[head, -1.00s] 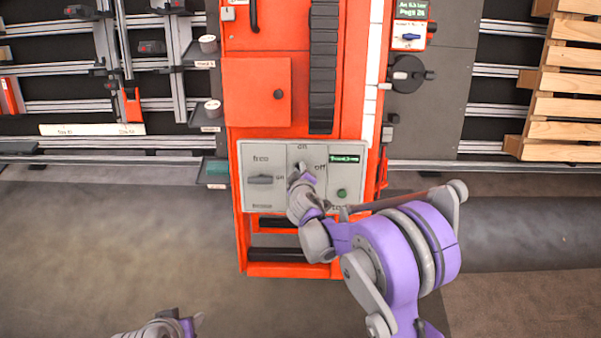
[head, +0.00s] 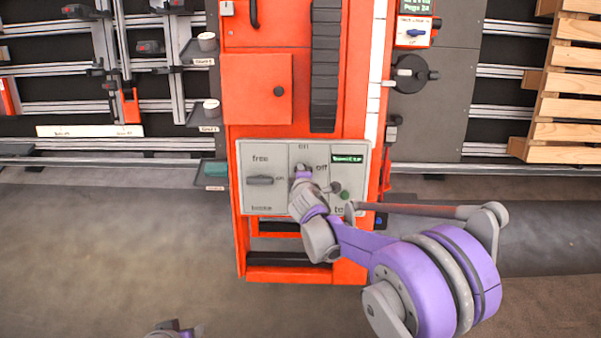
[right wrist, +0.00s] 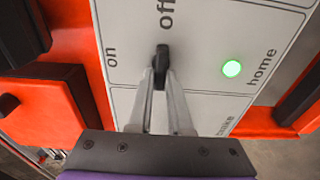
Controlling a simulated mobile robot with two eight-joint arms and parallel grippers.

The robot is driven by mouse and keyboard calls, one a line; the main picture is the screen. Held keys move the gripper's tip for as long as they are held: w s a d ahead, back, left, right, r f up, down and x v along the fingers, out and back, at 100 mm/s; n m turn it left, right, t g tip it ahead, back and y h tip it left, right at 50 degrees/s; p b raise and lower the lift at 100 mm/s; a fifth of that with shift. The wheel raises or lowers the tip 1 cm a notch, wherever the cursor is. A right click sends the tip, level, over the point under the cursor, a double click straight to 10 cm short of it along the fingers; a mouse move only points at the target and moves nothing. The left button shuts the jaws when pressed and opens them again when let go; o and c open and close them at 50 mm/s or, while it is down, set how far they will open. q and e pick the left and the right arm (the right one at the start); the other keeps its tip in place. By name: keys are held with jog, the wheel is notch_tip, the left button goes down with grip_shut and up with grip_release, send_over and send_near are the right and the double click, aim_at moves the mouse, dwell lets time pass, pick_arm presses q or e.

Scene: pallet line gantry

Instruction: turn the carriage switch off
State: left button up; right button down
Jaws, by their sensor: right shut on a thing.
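The carriage switch (right wrist: 161,62) is a black knob on a pale grey panel (head: 270,200), between the marks "on" and "off". In the right wrist view its long side lines up with the "off" mark, and "on" lies to its left. My right gripper (right wrist: 160,80) is shut on the knob, with both fingertips at it. In the head view my right gripper (head: 302,172) covers most of the switch. Only a small part of my left arm shows at the bottom edge of the head view, and its gripper is not seen.
Left of the switch on the panel is another dark knob (head: 260,180), marked "free" above. A green button (right wrist: 232,68) marked "home" glows to the right in the wrist view. The orange cabinet (head: 240,245) carries the panel. A wooden pallet (head: 570,105) stands at the right.

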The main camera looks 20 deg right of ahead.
dwell(0.5)
jog(key=c, duration=0.8)
grip_release()
jog(key=shift+c, duration=0.2)
jog(key=p+v, duration=0.1)
jog(key=v, duration=1)
jog(key=shift+p, duration=0.4)
